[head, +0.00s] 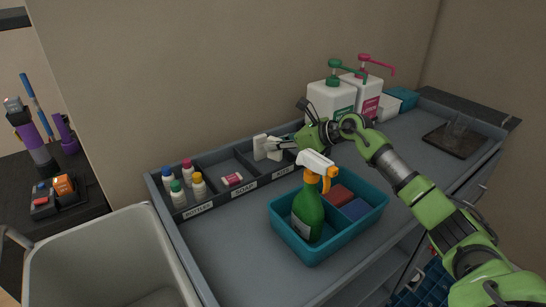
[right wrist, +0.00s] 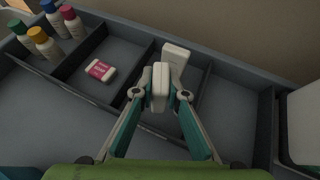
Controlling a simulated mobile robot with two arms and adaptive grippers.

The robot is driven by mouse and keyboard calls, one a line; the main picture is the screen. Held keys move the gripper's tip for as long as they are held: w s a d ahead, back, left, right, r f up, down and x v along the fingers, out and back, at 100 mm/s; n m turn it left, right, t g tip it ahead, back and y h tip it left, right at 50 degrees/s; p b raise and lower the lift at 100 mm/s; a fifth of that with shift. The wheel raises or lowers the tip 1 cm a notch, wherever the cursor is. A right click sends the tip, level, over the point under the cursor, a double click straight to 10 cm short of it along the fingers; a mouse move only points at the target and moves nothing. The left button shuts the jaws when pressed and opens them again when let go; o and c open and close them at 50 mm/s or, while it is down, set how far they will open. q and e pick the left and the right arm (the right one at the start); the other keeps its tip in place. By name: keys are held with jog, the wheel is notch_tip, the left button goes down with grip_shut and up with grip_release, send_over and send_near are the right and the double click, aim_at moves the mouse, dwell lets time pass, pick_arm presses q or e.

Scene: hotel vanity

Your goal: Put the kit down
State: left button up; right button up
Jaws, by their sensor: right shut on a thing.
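My right gripper (head: 280,146) comes in from the right over the organiser's compartment labelled for kits. It is shut on a small white kit (right wrist: 160,86), which also shows at the fingertips in the head view (head: 272,149). The held kit is upright between the two fingers. A second white kit (right wrist: 175,57) is just behind it, towards the wall, in the same compartment. I cannot tell whether the held kit touches the compartment floor. My left gripper is not in view.
The tray's other compartments hold several small bottles (head: 199,185) and a pink-and-white soap (head: 232,179). A teal caddy (head: 327,249) with a green spray bottle (head: 308,212) stands in front. Pump bottles (head: 331,103) stand at the back right.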

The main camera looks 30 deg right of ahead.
aim_at(268, 156)
jog(key=shift+w+a+f, duration=0.15)
jog(key=shift+w+f, duration=0.05)
jog(key=shift+f, duration=0.15)
notch_tip(268, 156, down, 3)
jog(key=shift+w+a+r+b, duration=0.1)
jog(key=shift+b, duration=1)
jog(key=shift+f, duration=0.35)
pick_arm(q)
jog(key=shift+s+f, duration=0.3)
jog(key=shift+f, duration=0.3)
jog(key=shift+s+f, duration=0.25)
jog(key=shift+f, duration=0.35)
pick_arm(e)
jog(key=shift+r, duration=0.1)
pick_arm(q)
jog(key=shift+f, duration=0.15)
pick_arm(e)
jog(key=o, duration=0.7)
